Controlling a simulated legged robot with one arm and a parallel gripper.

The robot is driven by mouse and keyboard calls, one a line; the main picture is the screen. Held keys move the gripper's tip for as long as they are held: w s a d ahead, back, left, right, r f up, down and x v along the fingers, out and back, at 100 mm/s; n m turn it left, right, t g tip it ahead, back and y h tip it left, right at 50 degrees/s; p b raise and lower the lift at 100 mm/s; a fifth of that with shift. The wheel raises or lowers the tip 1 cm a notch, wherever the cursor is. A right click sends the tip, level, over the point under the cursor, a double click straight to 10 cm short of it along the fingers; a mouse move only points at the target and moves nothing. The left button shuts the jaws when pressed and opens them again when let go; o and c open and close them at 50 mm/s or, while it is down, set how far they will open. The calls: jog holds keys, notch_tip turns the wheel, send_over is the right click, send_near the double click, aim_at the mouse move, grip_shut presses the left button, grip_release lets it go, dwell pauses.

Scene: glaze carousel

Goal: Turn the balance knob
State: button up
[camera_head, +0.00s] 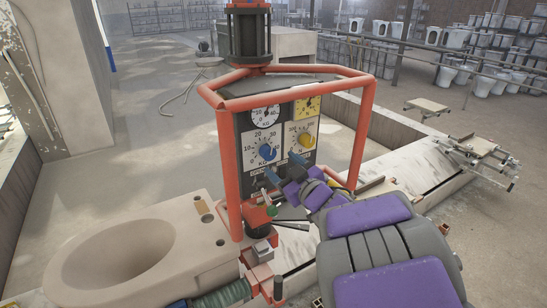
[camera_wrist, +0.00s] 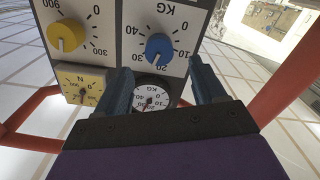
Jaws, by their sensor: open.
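The control panel (camera_head: 287,150) carries a blue knob (camera_head: 267,152) on a KG dial and a yellow knob (camera_head: 306,140) on an N dial. No label in view tells which is the balance knob. My gripper (camera_head: 284,167) is open and empty in front of the panel's lower part. In the wrist view, which is upside down, the blue knob (camera_wrist: 160,47) lies between and beyond the two blue-grey fingertips of my gripper (camera_wrist: 160,66). No finger appears to touch it. The yellow knob (camera_wrist: 66,35) lies outside the fingers, to the left.
An orange-red tube frame (camera_head: 364,125) surrounds the panel on both sides and above. Round KG and yellow N gauges (camera_head: 306,106) sit above the knobs. A beige toilet bowl (camera_head: 130,250) stands at lower left. Small levers sit below the panel. The floor behind is open.

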jog(key=b+v, duration=0.3)
jog(key=v, duration=0.6)
jog(key=shift+s+d, duration=0.25)
jog(key=shift+s, duration=0.05)
dwell(2.0)
jog(key=shift+d, duration=0.1)
dwell(1.1)
